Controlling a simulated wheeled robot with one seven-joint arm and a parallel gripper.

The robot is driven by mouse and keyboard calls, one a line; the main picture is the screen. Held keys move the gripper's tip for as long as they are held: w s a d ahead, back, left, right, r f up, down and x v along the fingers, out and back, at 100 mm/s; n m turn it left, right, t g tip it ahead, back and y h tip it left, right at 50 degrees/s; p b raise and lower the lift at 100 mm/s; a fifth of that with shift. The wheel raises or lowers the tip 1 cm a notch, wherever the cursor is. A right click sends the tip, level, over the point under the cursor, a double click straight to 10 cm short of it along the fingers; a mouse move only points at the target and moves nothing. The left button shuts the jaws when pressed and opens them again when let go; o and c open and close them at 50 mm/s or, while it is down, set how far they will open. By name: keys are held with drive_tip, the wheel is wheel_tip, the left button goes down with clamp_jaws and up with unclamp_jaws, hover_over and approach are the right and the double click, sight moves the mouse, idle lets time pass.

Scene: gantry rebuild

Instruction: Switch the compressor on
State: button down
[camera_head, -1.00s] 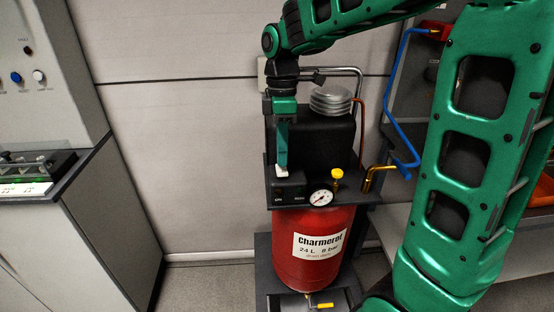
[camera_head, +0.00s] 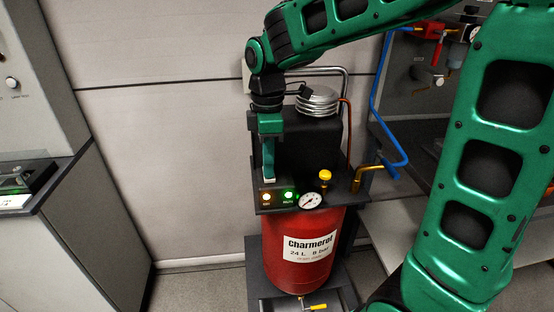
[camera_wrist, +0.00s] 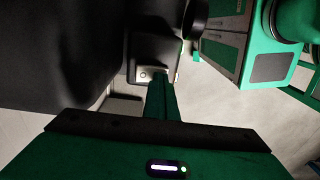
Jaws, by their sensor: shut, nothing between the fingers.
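The compressor has a red tank (camera_head: 300,245) labelled "Charmerot 24 L 8 bar", a black motor housing and a dark control box (camera_head: 277,200) on top. In the wrist view the fingers (camera_wrist: 161,95) reach to the box's lit top. They hide the switch, and I cannot tell whether they touch it.
A pressure gauge (camera_head: 310,201), a yellow knob (camera_head: 325,175) and a brass pipe (camera_head: 365,177) sit right of the control box. A blue hose (camera_head: 376,105) runs at the right. A grey cabinet (camera_head: 95,215) stands left, with free floor between.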

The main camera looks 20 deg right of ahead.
drive_tip(key=shift+s+d+f, duration=0.1)
drive_tip(key=shift+f, duration=0.25)
drive_tip(key=shift+d, duration=0.1)
drive_tip(key=shift+w+d+r, duration=0.2)
drive_tip(key=shift+w, duration=0.3)
drive_tip(key=shift+w+f, duration=0.2)
drive_tip(key=shift+w, duration=0.25)
drive_tip(key=shift+s+r, duration=0.1)
drive_tip(key=shift+r, duration=0.15)
wheel_tip(320, 180, up, 14)
drive_tip(key=w, duration=0.1)
